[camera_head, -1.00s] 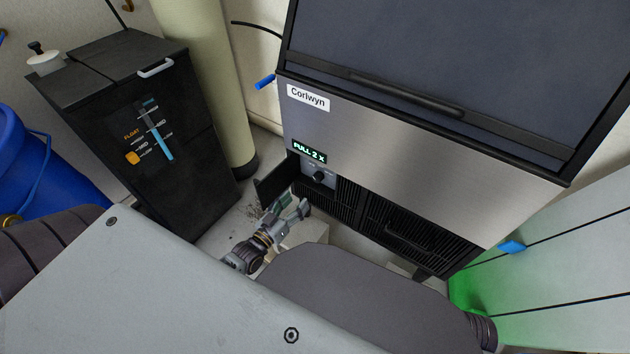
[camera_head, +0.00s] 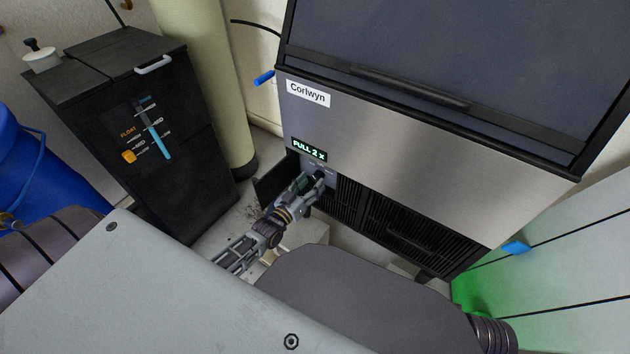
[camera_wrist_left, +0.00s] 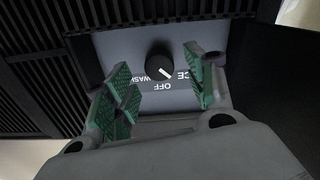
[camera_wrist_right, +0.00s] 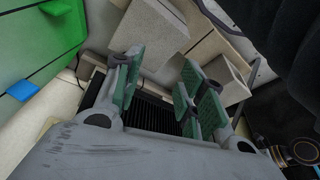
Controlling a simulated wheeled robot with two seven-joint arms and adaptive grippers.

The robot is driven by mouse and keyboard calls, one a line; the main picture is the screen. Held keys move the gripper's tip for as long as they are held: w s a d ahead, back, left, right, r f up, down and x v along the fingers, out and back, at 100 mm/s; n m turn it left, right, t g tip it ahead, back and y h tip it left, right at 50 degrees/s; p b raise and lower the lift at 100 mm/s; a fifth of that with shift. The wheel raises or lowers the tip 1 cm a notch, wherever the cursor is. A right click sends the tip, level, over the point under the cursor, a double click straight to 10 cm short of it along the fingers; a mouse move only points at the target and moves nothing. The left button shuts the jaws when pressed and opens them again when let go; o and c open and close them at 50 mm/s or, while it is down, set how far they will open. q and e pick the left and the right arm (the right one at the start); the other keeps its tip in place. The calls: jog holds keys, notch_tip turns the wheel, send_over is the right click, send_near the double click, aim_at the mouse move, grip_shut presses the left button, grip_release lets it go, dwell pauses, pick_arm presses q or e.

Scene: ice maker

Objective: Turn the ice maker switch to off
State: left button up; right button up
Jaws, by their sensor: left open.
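The ice maker (camera_head: 420,150) is a steel cabinet with a dark lid and a lit display. Its switch is a black round knob (camera_wrist_left: 159,66) on a grey panel marked ICE, OFF and WASH, upside down in the left wrist view. The knob's white line slants down and right, toward the ICE side of OFF. My left gripper (camera_wrist_left: 158,90) is open, with its green-padded fingers on either side of the knob; contact cannot be told. In the head view the left gripper (camera_head: 312,180) is at the panel and partly covers it. My right gripper (camera_wrist_right: 160,90) is open and empty.
A small open dark door (camera_head: 276,178) stands left of the switch panel. Black vent grilles (camera_head: 400,232) lie to its right. A black float-level bin (camera_head: 140,130) and a pale column (camera_head: 208,80) stand left. Pale boxes (camera_wrist_right: 150,32) show in the right wrist view.

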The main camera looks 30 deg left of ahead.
pick_arm(q)
jog(key=shift+w+d+b, duration=0.15)
jog(key=shift+w+b, duration=0.15)
jog(key=shift+w, duration=1.05)
pick_arm(e)
jog(key=shift+s+a+r, duration=0.1)
jog(key=shift+s+r, duration=0.05)
jog(key=shift+r, duration=0.5)
jog(key=shift+s+f, duration=0.1)
jog(key=shift+s, duration=0.05)
